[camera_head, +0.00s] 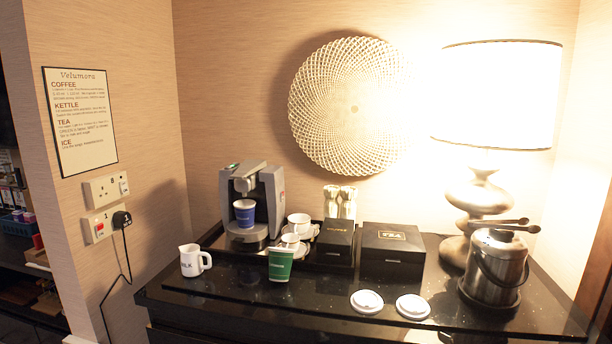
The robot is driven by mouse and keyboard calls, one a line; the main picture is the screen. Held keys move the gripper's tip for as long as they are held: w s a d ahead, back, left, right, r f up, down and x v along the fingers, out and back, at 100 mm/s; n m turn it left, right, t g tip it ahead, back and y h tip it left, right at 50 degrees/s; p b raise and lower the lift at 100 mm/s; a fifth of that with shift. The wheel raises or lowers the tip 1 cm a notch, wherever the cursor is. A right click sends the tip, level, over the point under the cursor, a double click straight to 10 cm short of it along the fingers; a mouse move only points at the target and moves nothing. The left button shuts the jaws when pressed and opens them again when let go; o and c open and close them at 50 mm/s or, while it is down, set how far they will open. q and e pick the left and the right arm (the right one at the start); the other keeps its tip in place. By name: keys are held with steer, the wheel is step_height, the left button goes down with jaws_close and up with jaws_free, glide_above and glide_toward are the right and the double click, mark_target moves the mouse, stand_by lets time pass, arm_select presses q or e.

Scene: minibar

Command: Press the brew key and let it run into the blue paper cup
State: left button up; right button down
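The coffee machine (268,193), grey and dark, stands on a black tray at the back left of the counter. The blue paper cup (244,214) is upright under its spout, on or just above the drip base. The brew key cannot be made out; a small green spot (234,166) and a red spot (281,196) show on the machine. A stream of coffee cannot be seen, and the inside of the cup is too small to tell. Neither of my grippers is in view.
White cups on saucers (299,223), dark boxes (392,243), two white lids (413,307), an ice bucket (496,268) and a lamp (497,95) fill the right.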

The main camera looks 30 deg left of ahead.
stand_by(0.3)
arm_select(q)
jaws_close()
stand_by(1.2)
